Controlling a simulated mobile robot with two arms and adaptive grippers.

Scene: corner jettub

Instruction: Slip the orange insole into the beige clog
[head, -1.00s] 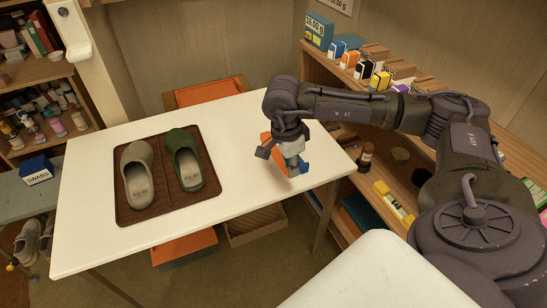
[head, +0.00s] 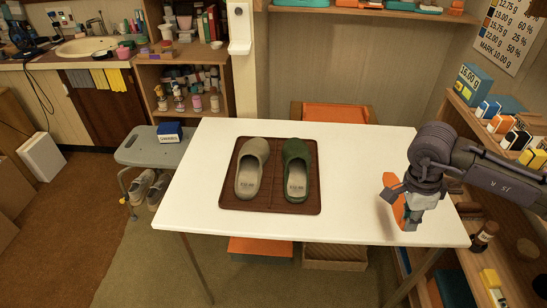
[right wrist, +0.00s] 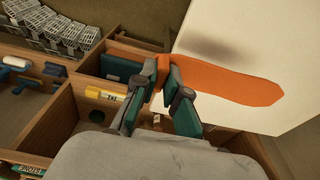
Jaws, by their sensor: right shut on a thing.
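The beige clog (head: 251,170) lies on a brown tray (head: 232,196) on the white table, its opening facing the table's front. A dark green clog (head: 297,170) lies to its right on the same tray. My right gripper (head: 407,212) is above the right end of the table, well to the right of the clogs. It is shut on the orange insole (right wrist: 225,83), gripping it at one end. In the right wrist view the insole extends rightward from the fingers, over the white table. My left gripper is not in view.
The white table (head: 350,170) is bare between the tray and my right gripper. A wooden shelf unit (head: 470,110) with small boxes stands along the right. A grey stool (head: 150,148) with a blue box is left of the table. An orange-topped chair (head: 336,113) stands behind it.

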